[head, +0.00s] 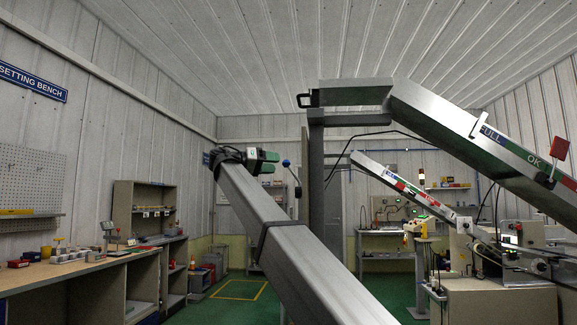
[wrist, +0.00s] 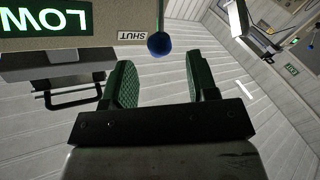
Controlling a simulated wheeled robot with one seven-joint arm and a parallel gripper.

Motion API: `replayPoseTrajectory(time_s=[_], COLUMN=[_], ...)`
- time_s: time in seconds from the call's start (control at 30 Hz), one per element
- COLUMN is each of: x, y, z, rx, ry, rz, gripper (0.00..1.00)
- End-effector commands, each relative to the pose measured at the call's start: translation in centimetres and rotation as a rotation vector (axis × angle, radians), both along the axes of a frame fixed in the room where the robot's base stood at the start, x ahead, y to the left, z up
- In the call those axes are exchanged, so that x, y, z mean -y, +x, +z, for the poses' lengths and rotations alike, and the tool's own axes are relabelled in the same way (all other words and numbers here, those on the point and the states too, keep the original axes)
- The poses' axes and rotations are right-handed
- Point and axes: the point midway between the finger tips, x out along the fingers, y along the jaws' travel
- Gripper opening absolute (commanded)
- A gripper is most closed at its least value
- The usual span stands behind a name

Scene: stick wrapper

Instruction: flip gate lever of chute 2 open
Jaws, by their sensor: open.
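The gate lever shows as a dark blue ball knob (head: 285,163) on a thin rod, beside the grey upright post in the head view. In the wrist view the knob (wrist: 159,43) hangs at the edge of a beige panel (wrist: 100,42), right beside a "SHUT" label (wrist: 132,36). My gripper (head: 275,161) is open and empty, just left of the knob in the head view. In the wrist view my gripper's green-padded fingers (wrist: 160,68) stand apart, with the knob ahead of the gap and not gripped. No chute number is readable.
A large metal chute (head: 440,115) slopes down to the right from the post (head: 316,210). A smaller chute (head: 400,186) with coloured strips lies behind it. A bench (head: 80,268) and shelves (head: 145,205) stand left. In the wrist view a black handle (wrist: 70,98) juts near the left finger.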

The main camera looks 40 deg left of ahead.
Motion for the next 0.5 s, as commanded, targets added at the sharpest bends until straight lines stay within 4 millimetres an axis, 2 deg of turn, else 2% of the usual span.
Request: replayPoseTrajectory(time_s=[0.2,0.5], x=[1.9,3.2], y=[3.5,6.2], z=[0.0,0.0], rx=[0.000,0.000], ry=[-0.001,-0.001], rz=[-0.001,0.000], gripper=[0.53,0.53])
